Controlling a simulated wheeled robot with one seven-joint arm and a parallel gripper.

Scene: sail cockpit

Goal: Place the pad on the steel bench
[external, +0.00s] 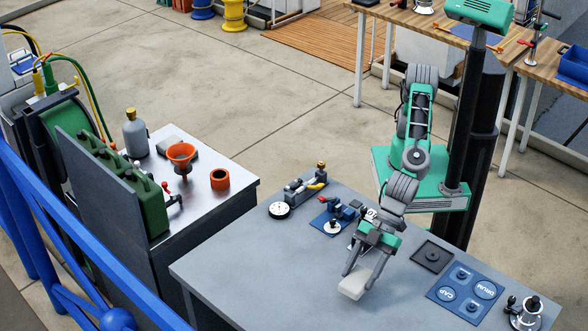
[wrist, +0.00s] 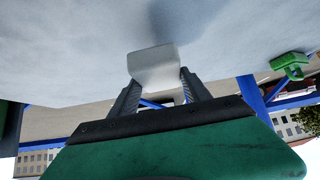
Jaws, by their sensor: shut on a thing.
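The pad (external: 354,284) is a small white block. My gripper (external: 359,276) is shut on it and holds it over the near part of the grey table (external: 260,270). In the wrist view, the pad (wrist: 155,66) sits between the two grey fingers of my gripper (wrist: 158,84), and a soft shadow lies on the grey surface beyond it. I cannot tell the exact height of the pad above the table. The bench with a shiny steel top (external: 222,203) stands to the left of the grey table, away from my gripper.
The grey table bears a blue vise-like tool (external: 337,212), a dark square plate (external: 432,256) and a blue labelled mat (external: 466,292).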

